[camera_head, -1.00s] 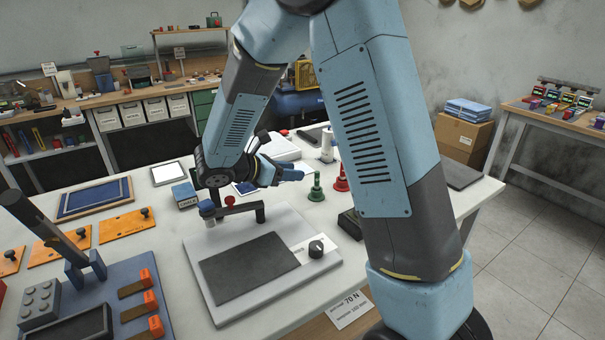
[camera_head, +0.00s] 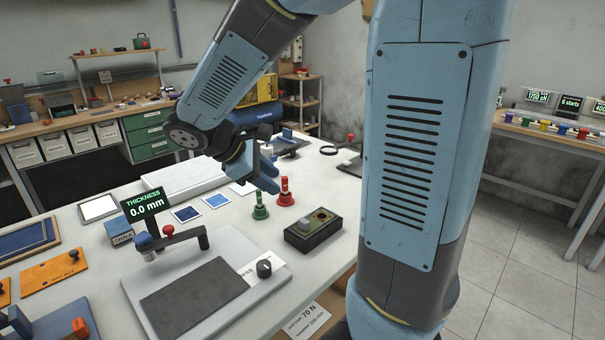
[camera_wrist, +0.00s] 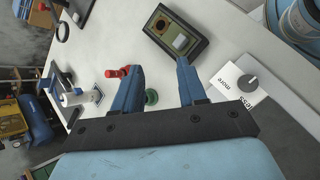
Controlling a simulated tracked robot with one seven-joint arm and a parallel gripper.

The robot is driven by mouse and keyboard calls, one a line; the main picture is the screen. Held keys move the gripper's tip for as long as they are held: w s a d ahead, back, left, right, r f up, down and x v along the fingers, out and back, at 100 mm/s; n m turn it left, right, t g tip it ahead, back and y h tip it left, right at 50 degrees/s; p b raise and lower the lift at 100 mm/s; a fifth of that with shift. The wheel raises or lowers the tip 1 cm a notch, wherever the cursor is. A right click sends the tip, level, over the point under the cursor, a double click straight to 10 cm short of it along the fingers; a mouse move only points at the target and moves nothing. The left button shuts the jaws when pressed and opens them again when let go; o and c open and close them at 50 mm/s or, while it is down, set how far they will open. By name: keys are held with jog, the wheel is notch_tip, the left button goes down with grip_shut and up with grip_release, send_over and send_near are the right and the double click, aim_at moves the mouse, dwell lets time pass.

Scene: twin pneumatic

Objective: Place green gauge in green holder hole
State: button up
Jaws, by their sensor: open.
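The green gauge (camera_head: 260,207) stands upright on the white table, with a flared base and a thin stem. It also shows in the wrist view (camera_wrist: 151,97), partly behind my gripper. My gripper (camera_wrist: 160,65) is open and empty, its blue fingers spread with the gauge seen between them. In the head view my gripper (camera_head: 270,183) points down just above the green gauge; contact cannot be told. The dark green holder (camera_head: 298,241) lies right of the gauge, with a pale block on one side and a round hole on the other. The wrist view shows it too (camera_wrist: 157,36).
A red gauge (camera_head: 285,193) stands close to the green one. A thickness-measuring stand (camera_head: 235,306) with a knob and display (camera_head: 145,205) is in front. Bare table lies between the gauges and holder.

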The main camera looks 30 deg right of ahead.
jog(key=s+r+m+t+y, duration=0.2)
jog(key=s+r+m+y, duration=0.1)
jog(key=s+m, duration=0.3)
jog(key=s+d+r+m+t+y, duration=0.1)
jog(key=s+r+m+t+y, duration=0.1)
jog(key=s+r+m+y, duration=0.2)
jog(key=s+m+y, duration=0.1)
jog(key=s+m, duration=0.1)
jog(key=s, duration=0.1)
jog(key=shift+s+d+m+t, duration=0.25)
jog(key=shift+s+m+t, duration=0.05)
jog(key=shift+s+t, duration=0.1)
